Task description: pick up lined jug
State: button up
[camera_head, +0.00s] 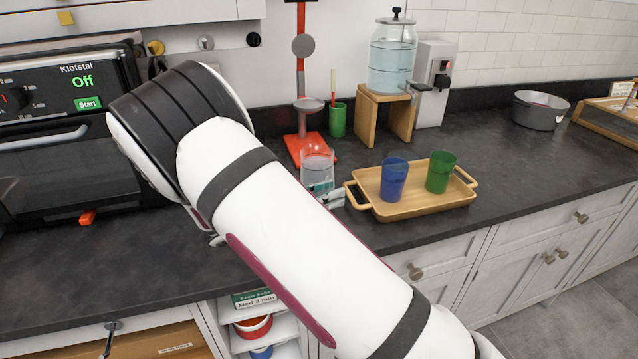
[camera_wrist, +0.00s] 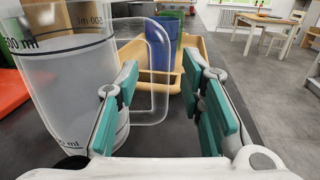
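The lined jug is a clear, see-through jug with dark measuring lines. In the head view, the jug (camera_head: 317,170) stands on the dark counter, just left of the wooden tray, partly hidden by my arm. In the wrist view, the jug (camera_wrist: 68,85) is large at the left, with its clear handle (camera_wrist: 160,85) extending right. My gripper (camera_wrist: 160,72) is open, its teal-padded fingers apart. The handle's outer bar appears between them, with the left finger near the jug body. I cannot tell whether either finger touches it. In the head view, my gripper (camera_head: 331,198) is mostly hidden.
A wooden tray (camera_head: 425,211) holding a blue cup (camera_head: 394,180) and a green cup (camera_head: 440,172) is close on the right. A red stand (camera_head: 301,147) and green holder (camera_head: 337,121) are behind the jug. A water dispenser (camera_head: 392,58) stands on a wooden stand.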

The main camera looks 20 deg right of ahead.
aim_at(327, 180)
grip_shut()
jog(key=shift+r, duration=0.2)
dwell(0.3)
jog(key=shift+r, duration=1.45)
jog(key=shift+s+r, duration=0.15)
jog(key=s+a+r, duration=0.1)
jog(key=s+a, duration=0.3)
jog(key=s, duration=1.1)
jog(key=shift+r+p, duration=0.2)
jog(key=shift+p, duration=0.15)
